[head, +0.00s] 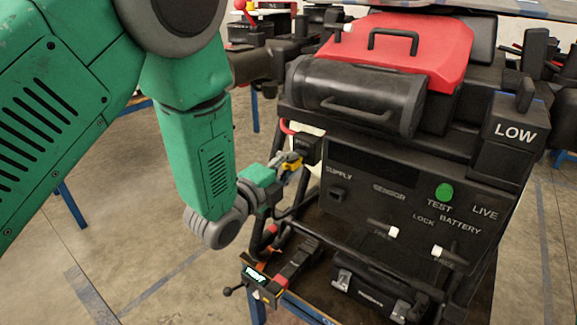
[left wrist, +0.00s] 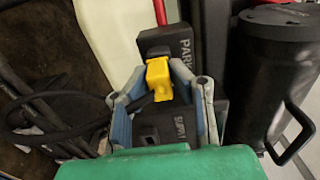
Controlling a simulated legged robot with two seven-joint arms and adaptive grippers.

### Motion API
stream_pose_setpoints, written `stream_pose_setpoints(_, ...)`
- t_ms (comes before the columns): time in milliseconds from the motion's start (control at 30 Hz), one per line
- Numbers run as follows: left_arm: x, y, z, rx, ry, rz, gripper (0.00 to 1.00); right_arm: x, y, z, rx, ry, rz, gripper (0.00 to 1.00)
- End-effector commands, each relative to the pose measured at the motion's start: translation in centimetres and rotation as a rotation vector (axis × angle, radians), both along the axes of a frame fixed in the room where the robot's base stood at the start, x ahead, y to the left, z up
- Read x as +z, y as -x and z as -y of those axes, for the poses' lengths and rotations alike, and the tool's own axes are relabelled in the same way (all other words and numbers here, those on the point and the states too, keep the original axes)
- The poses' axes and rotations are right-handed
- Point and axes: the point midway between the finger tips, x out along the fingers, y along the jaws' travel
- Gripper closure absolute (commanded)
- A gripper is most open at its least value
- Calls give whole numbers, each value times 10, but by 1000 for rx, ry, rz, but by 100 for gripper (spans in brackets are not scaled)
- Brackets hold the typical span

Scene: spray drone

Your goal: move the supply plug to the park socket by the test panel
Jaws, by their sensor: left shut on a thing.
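The supply plug (left wrist: 158,78) has a yellow part and a black body marked with letters like SUPPLY, and it sits between my left gripper's fingers (left wrist: 160,100). In the head view my left gripper (head: 287,165) is shut on the plug, whose yellow part shows at the fingertips. The park socket (left wrist: 178,42) is a black block marked PARK, just beyond the plug. It shows in the head view as a dark box (head: 308,149) at the panel's upper left. The yellow end overlaps the block; I cannot tell whether it is seated. My right gripper is not in view.
The black test panel (head: 412,180) has SUPPLY, SENSOR, TEST and BATTERY labels and a green light (head: 444,192). The supply socket (head: 338,194) is on its left. A black cylinder (head: 355,95) lies above. White-tipped levers (head: 392,232) stick out in front. A dark cable (left wrist: 70,130) runs beside the gripper.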

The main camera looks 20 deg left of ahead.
Motion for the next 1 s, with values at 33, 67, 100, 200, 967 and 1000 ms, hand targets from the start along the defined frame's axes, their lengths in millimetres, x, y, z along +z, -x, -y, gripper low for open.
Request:
stream_pose_setpoints(33, 0, -2, 0, 1, -1, 1, 100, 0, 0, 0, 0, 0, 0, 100)
stream_pose_setpoints(67, 0, -2, 0, 1, -1, 1, 100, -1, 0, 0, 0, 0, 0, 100)
stream_pose_setpoints(100, 0, -3, 1, 1, -1, 1, 100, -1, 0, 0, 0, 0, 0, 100)
stream_pose_setpoints(200, 0, -6, 2, 1, -1, 1, 100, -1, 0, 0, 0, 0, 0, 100)
stream_pose_setpoints(967, -1, 27, -10, 1, -4, -3, 60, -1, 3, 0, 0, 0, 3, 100)
stream_pose_setpoints(1000, -1, 35, -13, 1, -5, -4, 60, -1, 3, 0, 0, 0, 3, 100)
